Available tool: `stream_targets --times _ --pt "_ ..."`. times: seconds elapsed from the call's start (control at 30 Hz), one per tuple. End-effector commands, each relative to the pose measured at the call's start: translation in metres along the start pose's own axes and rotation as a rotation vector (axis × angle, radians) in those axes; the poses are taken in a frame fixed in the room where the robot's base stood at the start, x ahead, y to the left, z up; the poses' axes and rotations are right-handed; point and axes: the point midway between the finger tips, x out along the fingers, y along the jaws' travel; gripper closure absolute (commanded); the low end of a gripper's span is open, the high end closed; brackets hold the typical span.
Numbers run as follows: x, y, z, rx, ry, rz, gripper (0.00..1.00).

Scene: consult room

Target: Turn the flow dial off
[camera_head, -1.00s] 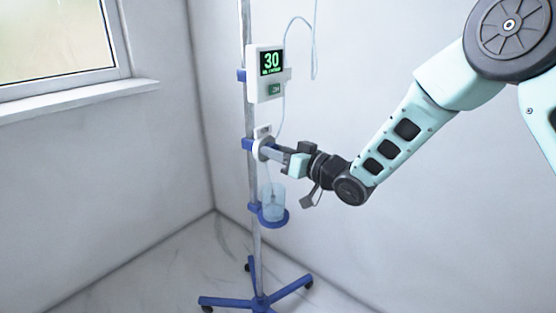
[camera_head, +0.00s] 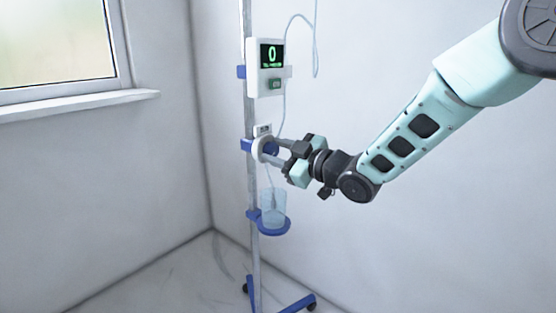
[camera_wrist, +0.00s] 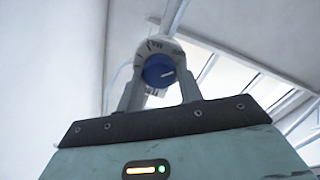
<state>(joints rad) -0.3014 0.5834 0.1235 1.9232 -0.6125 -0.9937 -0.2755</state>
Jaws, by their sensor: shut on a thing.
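The flow dial is a blue knob (camera_wrist: 159,70) with a light pointer line, set in a round white housing with dark marks. In the wrist view it sits between the two fingers of my gripper (camera_wrist: 160,88). In the head view the white housing (camera_head: 260,149) is clamped to the pole, and my gripper (camera_head: 277,150) reaches it from the right, shut on the knob.
The metal pole (camera_head: 254,190) stands on a blue wheeled base (camera_head: 300,304). A clear cup (camera_head: 274,207) sits in a blue ring holder below the dial. A thin tube (camera_head: 316,50) loops above. A window (camera_head: 55,45) is at the left; free wall lies right.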

Motion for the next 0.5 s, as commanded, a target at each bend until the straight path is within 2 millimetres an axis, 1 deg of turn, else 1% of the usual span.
stream_targets --times 0.2,0.5 --pt "-0.0005 -0.0009 0.0018 -0.061 -0.002 -0.001 0.87" --pt "-0.0006 -0.0005 0.0013 -0.079 -0.003 -0.002 0.87"
